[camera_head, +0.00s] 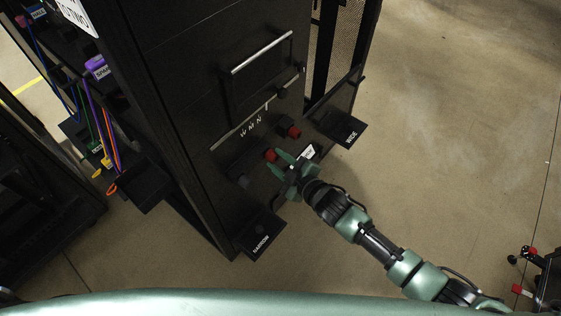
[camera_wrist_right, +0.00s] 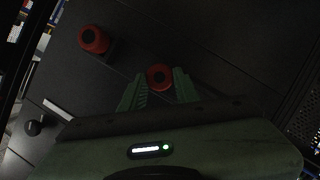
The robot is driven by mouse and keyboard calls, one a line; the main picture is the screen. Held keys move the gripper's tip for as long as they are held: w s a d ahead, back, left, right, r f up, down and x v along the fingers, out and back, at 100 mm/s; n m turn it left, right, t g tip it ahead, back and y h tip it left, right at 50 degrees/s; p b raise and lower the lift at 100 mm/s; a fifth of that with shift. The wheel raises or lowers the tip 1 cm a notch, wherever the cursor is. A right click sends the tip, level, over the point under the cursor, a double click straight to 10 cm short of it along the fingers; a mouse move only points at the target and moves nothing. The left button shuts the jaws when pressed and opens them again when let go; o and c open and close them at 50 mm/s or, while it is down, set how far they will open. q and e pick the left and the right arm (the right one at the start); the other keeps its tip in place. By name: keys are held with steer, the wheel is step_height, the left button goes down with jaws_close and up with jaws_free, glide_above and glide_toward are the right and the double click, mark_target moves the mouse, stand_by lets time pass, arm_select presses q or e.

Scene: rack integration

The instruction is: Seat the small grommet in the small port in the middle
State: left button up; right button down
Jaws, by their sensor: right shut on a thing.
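My right gripper (camera_head: 279,164) is at the front of the black rack cabinet, shut on a small red grommet (camera_head: 270,155). In the right wrist view the grommet (camera_wrist_right: 160,77) shows as a red ring with a dark centre between the green fingertips. It is in front of or against the middle of a row of dark port blocks; I cannot tell how deep it sits. Another red grommet (camera_head: 293,131) sits on the port block to the upper right, and it also shows in the right wrist view (camera_wrist_right: 93,39). My left gripper is not in view.
A dark port block (camera_head: 240,180) without red is at the row's lower left. Shelves marked NARROW (camera_head: 262,240) and WIDE (camera_head: 346,131) jut from the cabinet, with a labelled one between, near my gripper. A silver handle (camera_head: 262,53) is above. Cables hang at left.

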steer(key=c, duration=0.9)
jaws_free()
steer(key=shift+c, duration=0.2)
steer(key=v, duration=0.7)
steer(key=shift+s+d+r, duration=0.2)
steer(key=shift+s+d, duration=0.05)
